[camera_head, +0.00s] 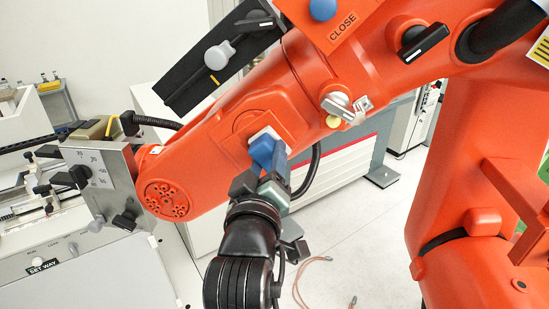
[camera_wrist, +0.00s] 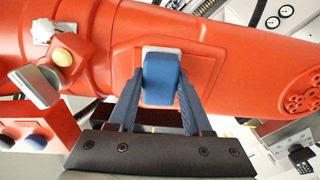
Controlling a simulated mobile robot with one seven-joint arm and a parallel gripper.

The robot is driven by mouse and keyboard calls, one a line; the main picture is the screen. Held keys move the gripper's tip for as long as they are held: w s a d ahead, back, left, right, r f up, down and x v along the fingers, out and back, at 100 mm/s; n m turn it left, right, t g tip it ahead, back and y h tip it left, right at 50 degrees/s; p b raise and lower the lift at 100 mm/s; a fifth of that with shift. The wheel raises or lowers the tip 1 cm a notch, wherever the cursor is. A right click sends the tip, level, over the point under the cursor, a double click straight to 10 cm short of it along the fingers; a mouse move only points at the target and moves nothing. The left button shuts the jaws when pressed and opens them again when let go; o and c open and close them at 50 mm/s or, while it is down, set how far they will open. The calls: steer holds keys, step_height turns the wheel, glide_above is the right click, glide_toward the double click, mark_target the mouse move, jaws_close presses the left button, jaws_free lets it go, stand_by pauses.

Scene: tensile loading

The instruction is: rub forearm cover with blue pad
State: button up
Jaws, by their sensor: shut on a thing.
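The blue pad (camera_head: 262,152) has a white layer on its far side and is held at the orange forearm cover (camera_head: 237,122), a raised panel on the side of the large orange robot arm. In the wrist view the blue pad (camera_wrist: 160,80) stands upright between my two blue fingers, in front of the forearm cover (camera_wrist: 200,68). My gripper (camera_wrist: 160,92) is shut on the pad. In the head view my gripper (camera_head: 273,167) reaches up from below. The white layer looks to be at the cover's surface; whether it touches is hard to tell.
A grey lever (camera_head: 219,55) on a black plate sits upper left. A silver knob (camera_head: 337,104) and an orange box marked CLOSE (camera_head: 343,33) are right of the cover. A metal plate with knobs (camera_head: 100,178) is at the arm's left end. A black cable (camera_head: 312,172) hangs behind my gripper.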

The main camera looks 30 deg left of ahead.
steer(key=shift+s+a, duration=0.5)
steer(key=shift+a, duration=0.45)
steer(key=shift+s+a, duration=0.45)
steer(key=shift+a, duration=0.45)
steer(key=shift+s+a, duration=0.5)
steer(key=shift+a, duration=0.45)
steer(key=shift+d, duration=0.1)
steer(key=shift+v, duration=2.85)
steer(key=shift+s, duration=0.1)
steer(key=shift+v, duration=1.4)
